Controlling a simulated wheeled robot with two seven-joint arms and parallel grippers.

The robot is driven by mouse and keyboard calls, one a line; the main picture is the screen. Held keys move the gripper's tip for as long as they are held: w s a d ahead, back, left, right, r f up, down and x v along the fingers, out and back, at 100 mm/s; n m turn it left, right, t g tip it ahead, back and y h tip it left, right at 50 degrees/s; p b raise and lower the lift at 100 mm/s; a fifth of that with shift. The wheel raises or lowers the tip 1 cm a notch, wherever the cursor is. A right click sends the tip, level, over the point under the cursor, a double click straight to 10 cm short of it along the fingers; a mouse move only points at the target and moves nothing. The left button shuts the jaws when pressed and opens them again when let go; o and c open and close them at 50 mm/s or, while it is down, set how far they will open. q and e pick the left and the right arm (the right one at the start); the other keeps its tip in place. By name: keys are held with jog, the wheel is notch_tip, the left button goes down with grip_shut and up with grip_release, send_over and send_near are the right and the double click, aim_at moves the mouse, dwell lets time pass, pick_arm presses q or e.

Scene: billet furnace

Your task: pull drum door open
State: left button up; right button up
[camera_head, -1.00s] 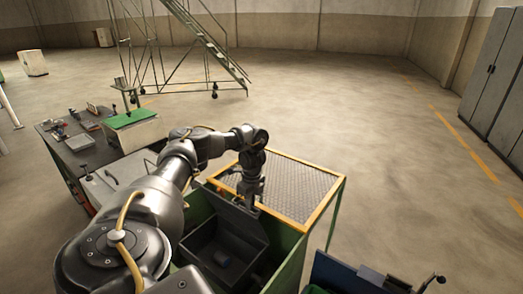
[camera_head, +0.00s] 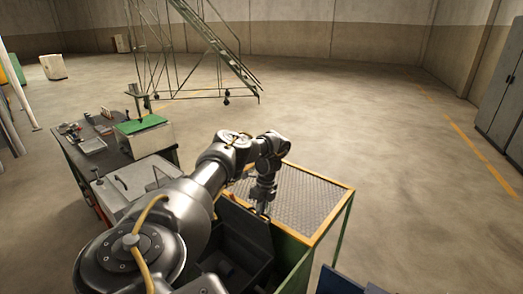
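A dark panel (camera_head: 243,232), which looks like the drum door, stands tilted up inside the green-walled machine (camera_head: 297,258) at the bottom centre. A dark, box-like hollow (camera_head: 232,266) lies in front of it. My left gripper (camera_head: 263,211) points down at the panel's upper right edge, close to it or touching it. The fingers are small and dark, so I cannot tell whether they are shut on the edge. My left arm hides the machine's left side. My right gripper is not in view.
A yellow-framed mesh top (camera_head: 300,197) adjoins the machine at the back. A workbench (camera_head: 98,150) with tools and a green-topped box (camera_head: 143,136) stands at left. A blue object (camera_head: 340,281) is at the bottom edge. The floor to the right is clear.

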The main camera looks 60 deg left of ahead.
pick_arm(q)
jog(key=o, duration=0.4)
jog(key=shift+s+a+f, duration=0.15)
jog(key=shift+a+f, duration=0.05)
jog(key=shift+a, duration=0.2)
jog(key=v, duration=1)
jog(key=shift+a+r, duration=0.1)
jog(key=shift+r, duration=0.3)
